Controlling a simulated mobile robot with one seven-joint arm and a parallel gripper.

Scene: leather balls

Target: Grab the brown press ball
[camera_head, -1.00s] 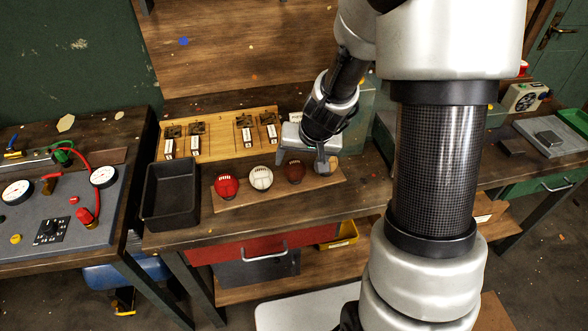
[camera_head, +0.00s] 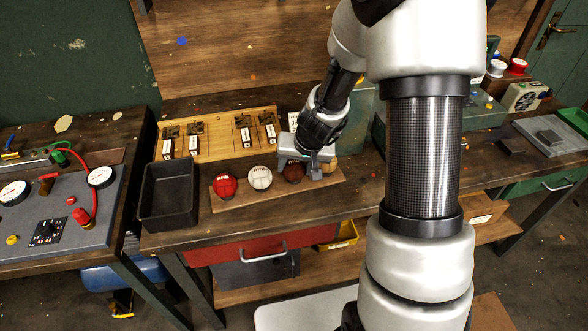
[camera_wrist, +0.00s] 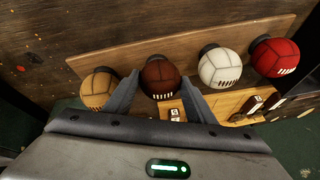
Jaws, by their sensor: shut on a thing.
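The brown ball (camera_wrist: 160,77) is dark brown leather with pale lacing and sits in the row of balls on a wooden board (camera_head: 238,197). In the head view the brown ball (camera_head: 293,171) is partly hidden by my gripper (camera_head: 304,171). In the wrist view my gripper (camera_wrist: 160,98) has one finger on each side of the brown ball, shut on it. The ball still appears at its place on the board.
A tan ball (camera_wrist: 99,91) is close beside one finger. A white ball (camera_wrist: 220,68) is close on the other side, then a red ball (camera_wrist: 275,57). A black tray (camera_head: 168,194) stands left of the board. A wooden panel with small fixtures (camera_head: 216,140) lies behind.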

